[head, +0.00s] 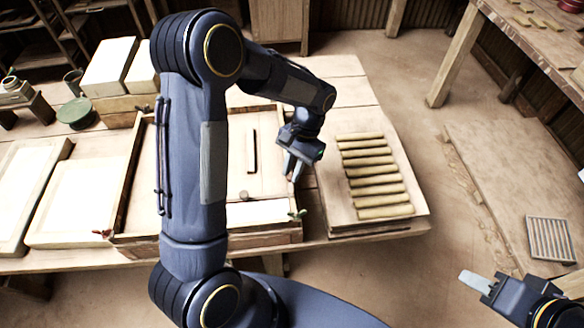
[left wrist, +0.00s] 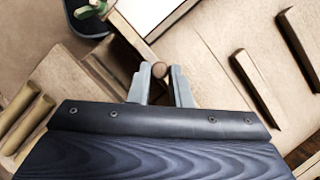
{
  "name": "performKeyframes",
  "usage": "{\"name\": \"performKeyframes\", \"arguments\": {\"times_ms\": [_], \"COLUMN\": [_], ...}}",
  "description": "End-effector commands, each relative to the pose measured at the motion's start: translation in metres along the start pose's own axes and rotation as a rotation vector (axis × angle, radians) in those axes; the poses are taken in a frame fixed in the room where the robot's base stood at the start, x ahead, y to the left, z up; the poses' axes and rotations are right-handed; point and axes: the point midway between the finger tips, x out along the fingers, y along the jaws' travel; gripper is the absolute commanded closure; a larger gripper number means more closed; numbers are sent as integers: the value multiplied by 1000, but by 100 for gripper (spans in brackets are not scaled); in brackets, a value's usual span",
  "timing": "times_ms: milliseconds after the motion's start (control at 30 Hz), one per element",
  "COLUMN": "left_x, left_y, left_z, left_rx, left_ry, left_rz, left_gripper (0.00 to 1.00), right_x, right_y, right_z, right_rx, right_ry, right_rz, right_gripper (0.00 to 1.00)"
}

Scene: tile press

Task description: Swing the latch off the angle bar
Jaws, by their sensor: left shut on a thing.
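My left gripper (head: 293,167) is at the right-hand wall of the shallow wooden frame (head: 296,236) on the table. In the left wrist view its two fingers (left wrist: 160,88) are closed on a small round wooden knob (left wrist: 159,69). The knob may be the latch's handle; what it joins is hidden below the fingers. A slim upright-looking bar (head: 251,150) lies inside the frame; two dark bars show in the left wrist view (left wrist: 255,88). I cannot tell which part is the angle bar. My right gripper (head: 476,282) is empty, away from the table, at lower right.
A board (head: 335,205) with several tan rods stands right of the frame. A green fitting (head: 298,214) sits at the frame's near right corner and a red one (head: 103,233) at its near left. Pale slabs (head: 75,205) lie left. My left arm hides the frame's middle.

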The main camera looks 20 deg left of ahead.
Motion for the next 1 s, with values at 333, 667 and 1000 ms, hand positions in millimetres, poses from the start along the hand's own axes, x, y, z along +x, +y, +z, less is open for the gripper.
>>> {"name": "performKeyframes", "arguments": {"times_ms": [333, 667, 1000], "left_x": [-1, -4, -56], "left_y": [0, 0, 0], "left_z": [0, 0, -1], "left_rx": [-1, -2, -1], "left_ry": [2, 2, 6], "left_rz": [0, 1, 0], "left_gripper": [61, 61, 61], "right_x": [0, 1, 6], "right_y": [0, 0, 3], "right_z": [0, 0, 3], "right_rx": [0, 0, 0], "right_ry": [0, 0, 0], "right_rz": [0, 0, 0], "right_gripper": [64, 64, 64]}}
